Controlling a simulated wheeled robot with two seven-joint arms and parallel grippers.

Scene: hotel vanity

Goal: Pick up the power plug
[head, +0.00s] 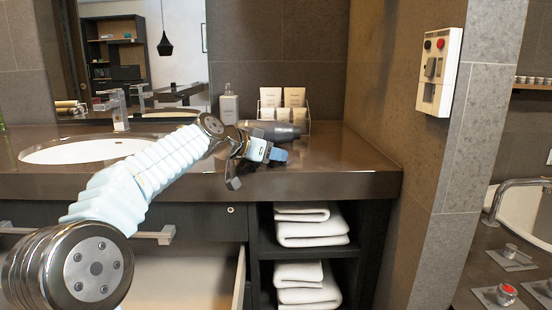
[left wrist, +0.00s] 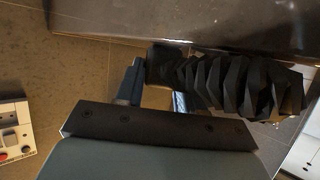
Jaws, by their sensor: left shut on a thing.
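In the left wrist view, a black plug-like block (left wrist: 163,62) with a thick ribbed black cord (left wrist: 235,85) lies across the tips of my left gripper (left wrist: 155,85). The gripper is shut on this block, which I take to be the power plug. The cord runs to the right, below the dark counter edge in that picture. In the head view, my left gripper (head: 258,157) is at the front part of the vanity counter, in front of a dark grey hair dryer (head: 284,131). The plug is too small and covered to make out surely there. My right gripper is not in view.
The dark counter (head: 345,165) is clear to the right of the gripper. A bottle (head: 229,105) and a rack of white packets (head: 296,98) stand behind. A sink (head: 85,150) is at left. A drawer (head: 185,280) is open below; towels (head: 311,229) fill shelves. A white panel (head: 439,72) is on the wall.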

